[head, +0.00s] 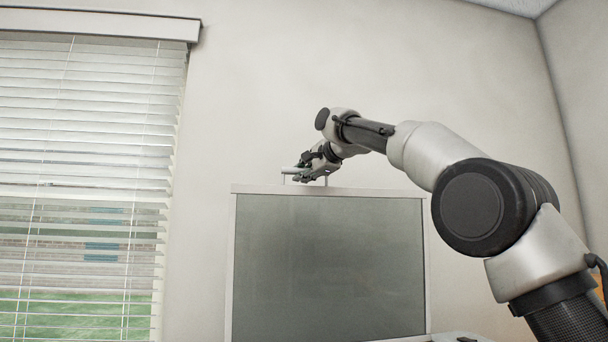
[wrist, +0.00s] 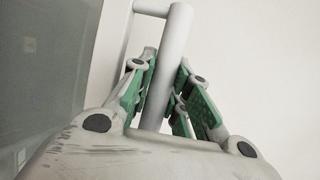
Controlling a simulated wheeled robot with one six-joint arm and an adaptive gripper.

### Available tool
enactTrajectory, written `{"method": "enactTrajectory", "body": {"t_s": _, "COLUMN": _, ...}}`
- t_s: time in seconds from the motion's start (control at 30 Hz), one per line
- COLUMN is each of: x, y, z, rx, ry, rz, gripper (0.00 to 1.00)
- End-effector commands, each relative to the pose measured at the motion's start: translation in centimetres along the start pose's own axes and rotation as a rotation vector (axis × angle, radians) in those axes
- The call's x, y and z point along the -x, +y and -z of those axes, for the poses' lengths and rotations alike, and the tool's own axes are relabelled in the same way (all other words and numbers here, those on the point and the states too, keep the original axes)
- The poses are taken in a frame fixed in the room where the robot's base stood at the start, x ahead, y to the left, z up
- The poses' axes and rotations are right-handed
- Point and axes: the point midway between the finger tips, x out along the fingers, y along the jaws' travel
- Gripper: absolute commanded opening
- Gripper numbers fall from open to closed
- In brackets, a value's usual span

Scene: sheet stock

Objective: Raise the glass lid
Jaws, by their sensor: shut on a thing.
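The glass lid (head: 330,268) is a grey, see-through panel in a pale frame, standing raised and facing me in the head view. Its glass also fills the left of the wrist view (wrist: 38,70). A pale bar handle (head: 290,170) sits on the lid's top edge. My gripper (head: 312,168) is at this handle. In the wrist view, the green-padded fingers of my gripper (wrist: 160,88) are on both sides of the handle bar (wrist: 172,60) and shut on it. What lies below the lid is out of view.
A window with white slatted blinds (head: 85,150) is at the left. A plain pale wall (head: 300,80) stands behind the lid. My arm spans the right side of the head view.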

Motion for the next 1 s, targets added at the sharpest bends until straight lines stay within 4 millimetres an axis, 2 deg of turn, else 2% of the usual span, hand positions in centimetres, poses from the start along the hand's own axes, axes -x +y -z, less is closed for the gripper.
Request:
{"method": "enactTrajectory", "body": {"t_s": 0.07, "x": 0.2, "y": -0.2, "z": 0.1, "rx": 0.001, "ry": 0.002, "rz": 0.005, "gripper": 0.00}}
{"method": "enactTrajectory", "body": {"t_s": 0.1, "x": 0.2, "y": -0.2, "z": 0.1, "rx": 0.001, "ry": 0.002, "rz": 0.005, "gripper": 0.25}}
{"method": "enactTrajectory", "body": {"t_s": 0.2, "x": 0.1, "y": -0.2, "z": 0.1, "rx": 0.001, "ry": 0.002, "rz": 0.004, "gripper": 0.41}}
{"method": "enactTrajectory", "body": {"t_s": 0.57, "x": 0.5, "y": -0.1, "z": 0.0, "rx": 0.001, "ry": 0.001, "rz": 0.002, "gripper": 0.41}}
{"method": "enactTrajectory", "body": {"t_s": 0.73, "x": 3.0, "y": -0.2, "z": 0.1, "rx": 0.000, "ry": 0.002, "rz": 0.004, "gripper": 0.41}}
{"method": "enactTrajectory", "body": {"t_s": 1.0, "x": 9.0, "y": -0.1, "z": 0.1, "rx": 0.000, "ry": 0.002, "rz": 0.004, "gripper": 0.41}}
